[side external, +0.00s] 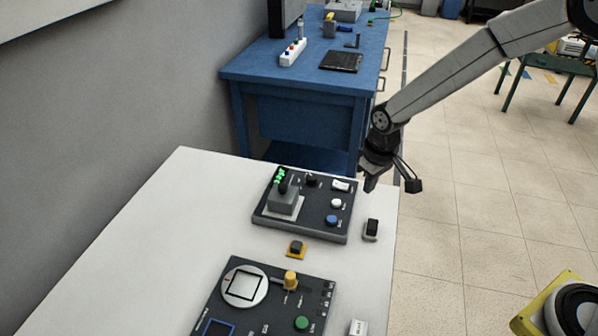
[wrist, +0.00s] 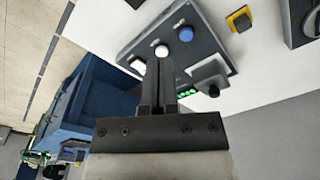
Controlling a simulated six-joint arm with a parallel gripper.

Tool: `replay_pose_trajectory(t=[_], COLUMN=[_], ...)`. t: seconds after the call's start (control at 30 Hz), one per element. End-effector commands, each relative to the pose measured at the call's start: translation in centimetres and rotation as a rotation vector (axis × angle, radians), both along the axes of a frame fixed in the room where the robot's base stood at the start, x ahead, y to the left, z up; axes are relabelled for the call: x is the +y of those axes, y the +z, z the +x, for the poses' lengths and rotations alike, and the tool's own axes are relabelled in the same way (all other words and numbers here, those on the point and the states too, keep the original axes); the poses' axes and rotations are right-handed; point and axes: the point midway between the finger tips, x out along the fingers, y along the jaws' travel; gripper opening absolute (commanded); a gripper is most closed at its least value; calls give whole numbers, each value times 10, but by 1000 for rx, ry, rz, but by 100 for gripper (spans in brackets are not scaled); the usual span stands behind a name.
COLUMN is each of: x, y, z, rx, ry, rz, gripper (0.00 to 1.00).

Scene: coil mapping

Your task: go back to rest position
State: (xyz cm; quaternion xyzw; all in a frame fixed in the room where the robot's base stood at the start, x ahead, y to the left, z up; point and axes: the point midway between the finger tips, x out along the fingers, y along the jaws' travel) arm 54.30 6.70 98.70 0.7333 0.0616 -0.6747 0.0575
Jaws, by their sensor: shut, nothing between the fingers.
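My gripper (side external: 370,184) is at the end of the arm, above the right edge of the white table (side external: 130,240) and to the right of the rear control panel (side external: 290,228). In the wrist view my gripper (wrist: 159,62) has its fingers together with nothing between them, and it covers part of the rear panel (wrist: 178,18). That panel carries a grey block (side external: 284,200), a white button (side external: 336,203), a blue button (side external: 331,219) and a lit green indicator (side external: 280,175). My gripper appears apart from the panel.
A small black block (side external: 371,229) and a yellow-based piece (side external: 296,248) lie on the table. A front panel (side external: 262,315) has a yellow knob (side external: 291,279) and a green button (side external: 301,323). A blue workbench (side external: 300,80) stands behind.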

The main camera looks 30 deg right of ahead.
Motion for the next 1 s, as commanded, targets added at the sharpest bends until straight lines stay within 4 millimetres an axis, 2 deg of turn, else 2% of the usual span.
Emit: replay_pose_trajectory(t=[0.2,0.6,0.8,1.0], x=[-26,-60,-66,-67], y=[25,46,47,47], z=[-43,-126,-148,-152], rx=[-48,-126,-146,-149], ry=[-54,-145,-166,-169], rz=[7,13,13,14], gripper=[0,0,0,0])
